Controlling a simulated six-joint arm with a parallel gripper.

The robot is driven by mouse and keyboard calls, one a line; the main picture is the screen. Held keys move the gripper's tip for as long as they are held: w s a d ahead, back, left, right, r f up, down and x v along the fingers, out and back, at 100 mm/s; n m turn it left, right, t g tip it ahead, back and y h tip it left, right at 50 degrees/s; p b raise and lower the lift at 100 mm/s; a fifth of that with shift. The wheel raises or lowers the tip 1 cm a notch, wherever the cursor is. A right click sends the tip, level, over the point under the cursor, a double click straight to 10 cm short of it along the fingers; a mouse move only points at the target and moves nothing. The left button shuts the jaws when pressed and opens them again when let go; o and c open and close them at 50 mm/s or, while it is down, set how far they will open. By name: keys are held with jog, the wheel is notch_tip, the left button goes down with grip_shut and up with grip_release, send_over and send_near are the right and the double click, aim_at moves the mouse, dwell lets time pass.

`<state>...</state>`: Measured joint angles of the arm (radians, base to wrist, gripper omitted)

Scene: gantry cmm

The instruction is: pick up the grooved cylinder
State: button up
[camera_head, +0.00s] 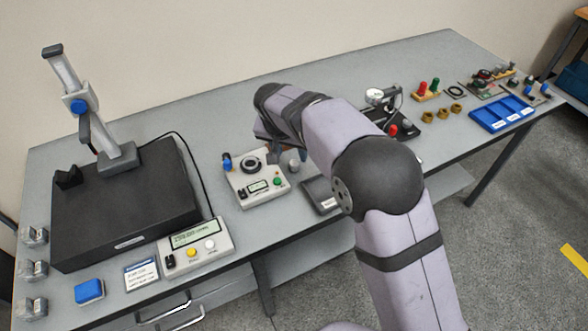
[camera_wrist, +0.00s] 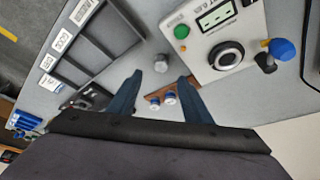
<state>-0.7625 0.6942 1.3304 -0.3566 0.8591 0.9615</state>
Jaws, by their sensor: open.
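A small grey cylinder (camera_wrist: 161,63) stands on the table in the wrist view, just beyond my fingertips and near the middle of the gap between them. I take it for the grooved cylinder; its grooves are too small to make out. In the head view a small grey cylinder (camera_head: 294,165) shows just right of the control box. My gripper (camera_wrist: 159,79) is open and empty, with its two dark blue fingers apart above the table. In the head view my arm hides much of the gripper.
A light control box (camera_wrist: 225,40) with a black dial stands close to the right of the cylinder. A dark compartment tray (camera_wrist: 82,67) lies to the left. A brown rack (camera_wrist: 177,91) with two blue-and-white pieces sits between the fingers, nearer the palm.

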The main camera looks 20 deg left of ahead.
aim_at(294, 162)
jog(key=shift+p+x, duration=1.7)
jog(key=shift+x, duration=1.9)
grip_shut()
